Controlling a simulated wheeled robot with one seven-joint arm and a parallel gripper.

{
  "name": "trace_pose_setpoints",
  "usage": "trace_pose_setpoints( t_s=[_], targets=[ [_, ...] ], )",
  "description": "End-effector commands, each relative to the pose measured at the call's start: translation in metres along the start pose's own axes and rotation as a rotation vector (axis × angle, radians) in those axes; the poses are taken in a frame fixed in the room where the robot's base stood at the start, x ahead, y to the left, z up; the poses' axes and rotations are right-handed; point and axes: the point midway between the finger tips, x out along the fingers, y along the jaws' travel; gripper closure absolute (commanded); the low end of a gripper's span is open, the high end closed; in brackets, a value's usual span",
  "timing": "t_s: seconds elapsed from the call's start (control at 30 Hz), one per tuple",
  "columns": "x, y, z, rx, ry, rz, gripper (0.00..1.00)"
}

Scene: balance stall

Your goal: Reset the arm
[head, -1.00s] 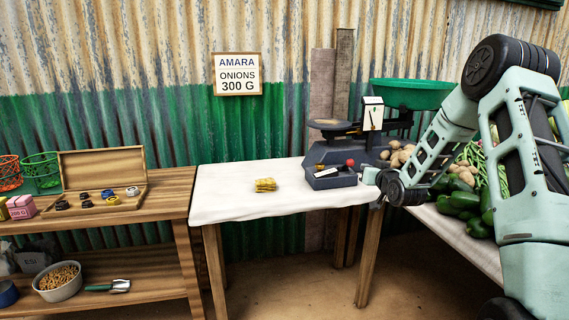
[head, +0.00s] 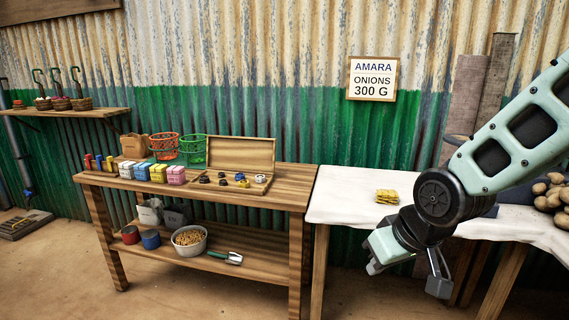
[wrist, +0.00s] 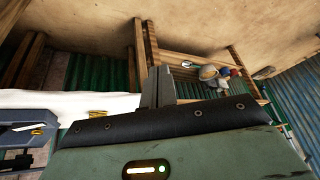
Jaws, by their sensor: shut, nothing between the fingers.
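My arm reaches in from the right edge in the head view. My gripper (head: 408,262) hangs low in front of the white-covered table, pointing downward. In the wrist view, my gripper's fingers (wrist: 158,86) are together with nothing between them. A sign (head: 372,79) reading "AMARA ONIONS 300 G" is on the corrugated wall. A small yellow stack (head: 387,196) lies on the white-covered table (head: 340,190), just behind and left of my gripper. My arm hides the scale area; only a bit of a pan shows behind it.
A wooden bench (head: 290,184) on the left holds an open box (head: 240,155) of small weights, wire baskets and coloured packets. Potatoes (head: 550,190) lie at the far right. Bare floor shows in front.

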Motion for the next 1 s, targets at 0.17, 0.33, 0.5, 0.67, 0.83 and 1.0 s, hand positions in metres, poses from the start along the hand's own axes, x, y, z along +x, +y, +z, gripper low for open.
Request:
trace_pose_setpoints(
  t_s=[0.17, 0.33, 0.5, 0.67, 0.83, 1.0],
  targets=[
    [-0.035, -0.063, 0.070, -0.139, -0.202, -0.042, 1.00],
    [-0.065, -0.093, 0.127, -0.241, -0.353, -0.057, 1.00],
    [-0.102, -0.104, 0.154, -0.298, -0.449, -0.061, 1.00],
    [-0.128, -0.105, 0.139, -0.295, -0.447, -0.060, 1.00],
    [-0.163, -0.107, 0.121, -0.294, -0.446, -0.060, 1.00],
    [-0.207, -0.110, 0.099, -0.293, -0.445, -0.060, 1.00]
  ],
)
